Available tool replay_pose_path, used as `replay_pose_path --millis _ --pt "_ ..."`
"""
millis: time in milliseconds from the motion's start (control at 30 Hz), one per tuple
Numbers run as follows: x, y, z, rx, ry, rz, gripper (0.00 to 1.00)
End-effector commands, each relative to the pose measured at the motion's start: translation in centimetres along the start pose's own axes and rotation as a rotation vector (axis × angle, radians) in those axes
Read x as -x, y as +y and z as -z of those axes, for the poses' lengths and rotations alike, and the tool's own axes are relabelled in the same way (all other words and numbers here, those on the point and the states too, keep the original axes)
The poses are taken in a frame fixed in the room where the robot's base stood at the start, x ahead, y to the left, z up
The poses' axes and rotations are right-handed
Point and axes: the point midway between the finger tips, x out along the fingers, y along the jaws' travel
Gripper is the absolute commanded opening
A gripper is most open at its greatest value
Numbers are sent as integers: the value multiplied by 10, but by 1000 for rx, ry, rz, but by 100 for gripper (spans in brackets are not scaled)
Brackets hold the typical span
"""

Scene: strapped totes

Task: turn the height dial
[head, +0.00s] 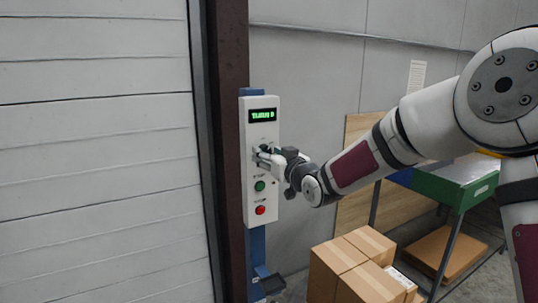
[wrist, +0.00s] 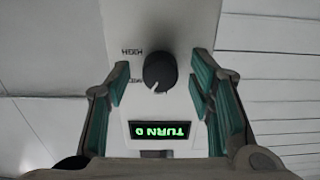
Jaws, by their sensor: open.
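The height dial (wrist: 160,71) is a round black knob on a white control panel (head: 257,205). In the wrist view it sits between and a little beyond my open fingers, with labels such as HIGH beside it. My gripper (head: 265,154) is at the panel and hides most of the dial in the head view. In the wrist view my gripper (wrist: 158,88) has its two teal-padded fingers spread to either side of the dial, with visible gaps. A small display (wrist: 159,130) with green text shows upside down; it is at the panel top (head: 262,115) in the head view.
A green button (head: 260,186) and a red button (head: 260,210) sit below the dial. The panel hangs on a blue post beside a brown door frame (head: 228,130). Cardboard boxes (head: 350,262) and a green-sided table (head: 450,188) stand to the right.

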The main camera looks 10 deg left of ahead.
Motion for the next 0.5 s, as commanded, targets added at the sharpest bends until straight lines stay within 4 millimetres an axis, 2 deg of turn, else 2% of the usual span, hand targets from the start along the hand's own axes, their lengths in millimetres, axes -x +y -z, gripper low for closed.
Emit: replay_pose_path --millis 200,400,500 --pt "0 0 0 0 0 0 49" --pt "0 0 0 0 0 0 3" --pt "0 0 0 0 0 0 1"
